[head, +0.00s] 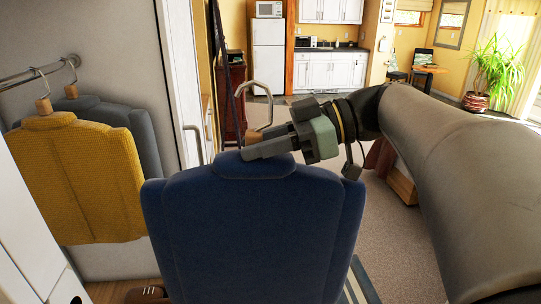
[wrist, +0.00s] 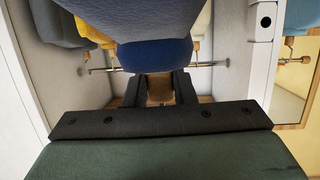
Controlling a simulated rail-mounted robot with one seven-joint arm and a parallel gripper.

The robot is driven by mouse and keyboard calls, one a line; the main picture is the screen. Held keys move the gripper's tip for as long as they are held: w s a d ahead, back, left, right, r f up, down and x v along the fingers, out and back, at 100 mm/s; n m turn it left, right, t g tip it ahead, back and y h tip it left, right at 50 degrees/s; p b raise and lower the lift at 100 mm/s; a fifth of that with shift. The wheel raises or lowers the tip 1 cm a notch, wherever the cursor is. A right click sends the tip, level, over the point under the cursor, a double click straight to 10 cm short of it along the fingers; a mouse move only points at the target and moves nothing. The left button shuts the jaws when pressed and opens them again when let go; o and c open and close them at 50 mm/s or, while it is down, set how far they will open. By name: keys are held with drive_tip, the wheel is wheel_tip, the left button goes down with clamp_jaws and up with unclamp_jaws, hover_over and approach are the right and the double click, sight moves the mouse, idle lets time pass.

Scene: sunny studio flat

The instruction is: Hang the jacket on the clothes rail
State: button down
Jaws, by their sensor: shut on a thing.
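The blue jacket (head: 255,230) hangs from a hanger with a wooden neck and a metal hook (head: 262,98). My gripper (head: 262,142) is shut on the wooden hanger neck, just above the collar. In the wrist view the jacket (wrist: 155,52) is above the jaws (wrist: 160,90), which close on the neck (wrist: 159,88). The jacket hangs upright, outside the wardrobe, right of the clothes rail (head: 22,78). In the wrist view the rail (wrist: 102,70) runs behind the jacket. The hook is apart from the rail in the head view.
A yellow jacket (head: 78,180) and a grey jacket (head: 130,125) hang on the rail at the left. A white upright panel with a handle (head: 192,145) stands between the rail and the blue jacket. Brown shoes (head: 148,294) lie at the bottom.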

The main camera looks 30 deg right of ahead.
drive_tip(key=s+a+r+n+g, duration=0.1)
drive_tip(key=s+r, duration=0.2)
drive_tip(key=s, duration=0.7)
drive_tip(key=shift+a, duration=0.15)
